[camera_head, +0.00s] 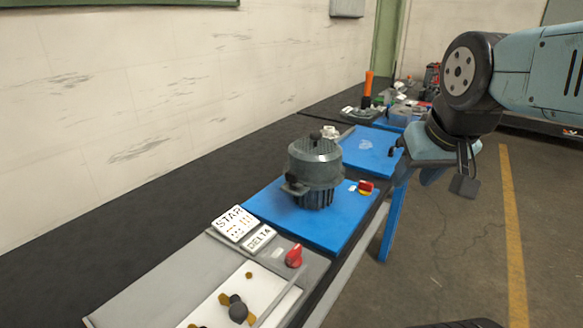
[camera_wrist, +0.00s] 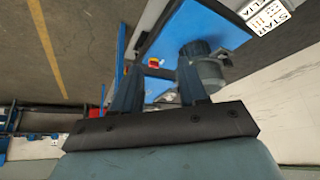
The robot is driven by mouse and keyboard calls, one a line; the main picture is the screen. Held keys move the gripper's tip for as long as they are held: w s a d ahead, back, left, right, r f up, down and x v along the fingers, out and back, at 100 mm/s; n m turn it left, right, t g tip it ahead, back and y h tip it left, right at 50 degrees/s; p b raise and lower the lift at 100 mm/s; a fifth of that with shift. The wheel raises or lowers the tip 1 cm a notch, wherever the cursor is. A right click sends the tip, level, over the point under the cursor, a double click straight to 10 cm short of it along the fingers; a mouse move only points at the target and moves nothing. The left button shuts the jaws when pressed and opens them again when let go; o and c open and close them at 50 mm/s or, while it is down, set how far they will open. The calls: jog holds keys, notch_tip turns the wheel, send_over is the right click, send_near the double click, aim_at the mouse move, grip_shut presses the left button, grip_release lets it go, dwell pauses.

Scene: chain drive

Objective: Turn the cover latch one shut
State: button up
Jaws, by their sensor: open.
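I cannot make out the cover latch or a chain drive cover in either view. A grey finned motor (camera_head: 314,170) stands upright on a blue plate (camera_head: 265,207) in the middle of the head view. The motor also shows in the wrist view (camera_wrist: 208,73), behind the right finger. My gripper (camera_wrist: 160,66) is open, with nothing seen between its two dark fingers. In the head view my gripper is at the right, beside the bench's front edge and apart from the motor. Its fingertips are hard to see there.
A red and yellow switch (camera_head: 366,187) sits on the plate's edge. Nearer are STAR (camera_head: 235,222) and DELTA (camera_head: 260,238) signs and a red knob (camera_head: 294,256). Farther back are another blue plate (camera_head: 366,148), an orange upright piece (camera_head: 368,84) and small clutter. Floor right of the bench is free.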

jog(key=o, duration=0.3)
jog(key=shift+w+a+r, duration=0.1)
jog(key=shift+w+r, duration=0.05)
jog(key=shift+w, duration=0.05)
jog(key=shift+o, duration=0.3)
jog(key=w+a+r+m+g, duration=0.1)
jog(key=w+a, duration=0.2)
jog(key=w, duration=0.3)
jog(key=w+a+r+m+g, duration=0.1)
jog(key=w+a+r+m, duration=0.1)
jog(key=w+a, duration=0.2)
jog(key=w, duration=0.2)
jog(key=shift+w+r+m+g, duration=0.2)
jog(key=shift+w+m+g, duration=0.1)
jog(key=shift+w+g, duration=0.1)
jog(key=m+g, duration=0.3)
jog(key=m, duration=0.1)
send_near(292, 173)
notch_tip(292, 173, down, 9)
jog(key=shift+s+f, duration=0.1)
jog(key=shift+f, duration=0.05)
jog(key=shift+c, duration=0.2)
